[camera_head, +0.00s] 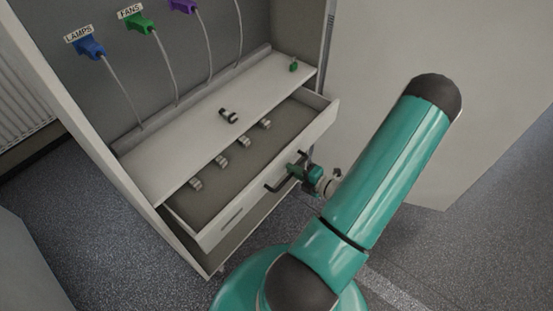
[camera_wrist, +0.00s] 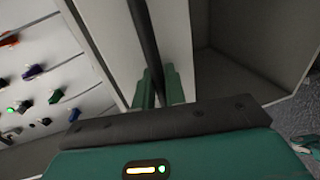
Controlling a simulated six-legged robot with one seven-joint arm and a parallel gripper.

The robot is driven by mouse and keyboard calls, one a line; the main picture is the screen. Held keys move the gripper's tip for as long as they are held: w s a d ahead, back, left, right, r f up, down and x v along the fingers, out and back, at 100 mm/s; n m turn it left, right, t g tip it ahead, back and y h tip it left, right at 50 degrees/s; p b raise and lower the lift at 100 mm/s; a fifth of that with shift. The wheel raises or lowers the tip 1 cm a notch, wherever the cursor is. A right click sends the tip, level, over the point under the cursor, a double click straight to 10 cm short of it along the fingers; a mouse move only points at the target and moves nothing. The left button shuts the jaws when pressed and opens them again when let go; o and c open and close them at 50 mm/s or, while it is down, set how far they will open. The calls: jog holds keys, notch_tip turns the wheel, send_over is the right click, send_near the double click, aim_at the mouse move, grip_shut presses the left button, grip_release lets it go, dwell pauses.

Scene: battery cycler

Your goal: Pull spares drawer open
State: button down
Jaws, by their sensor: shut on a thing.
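The spares drawer (camera_head: 215,237) stands pulled out from the cabinet below a white shelf. Several small metal cylinders (camera_head: 222,161) lie in a row inside it. A dark bar handle (camera_head: 272,187) is on its front; it also shows in the wrist view (camera_wrist: 143,30), running between my fingers. My gripper (camera_head: 296,168) is at the drawer front and shut on the handle. Its green fingers (camera_wrist: 158,88) show on either side of the bar in the wrist view. Part of the handle is hidden by my gripper.
The white shelf (camera_head: 160,172) above carries a dark bracket-like piece (camera_head: 228,116) and a small green item (camera_head: 293,66). A blue plug (camera_head: 90,47) labelled LAMPS, a green plug (camera_head: 140,25) labelled FANS and a purple plug (camera_head: 183,5) have hanging cables. Speckled floor (camera_head: 110,220) is clear at left.

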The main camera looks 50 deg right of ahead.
jog(key=f+v, duration=0.1)
jog(key=v, duration=0.7)
jog(key=shift+s+f, duration=0.3)
jog(key=shift+s, duration=0.1)
jog(key=c, duration=1.6)
grip_release()
jog(key=shift+o, duration=0.2)
jog(key=v, duration=1.3)
jog(key=shift+s, duration=0.45)
jog(key=shift+a, duration=0.1)
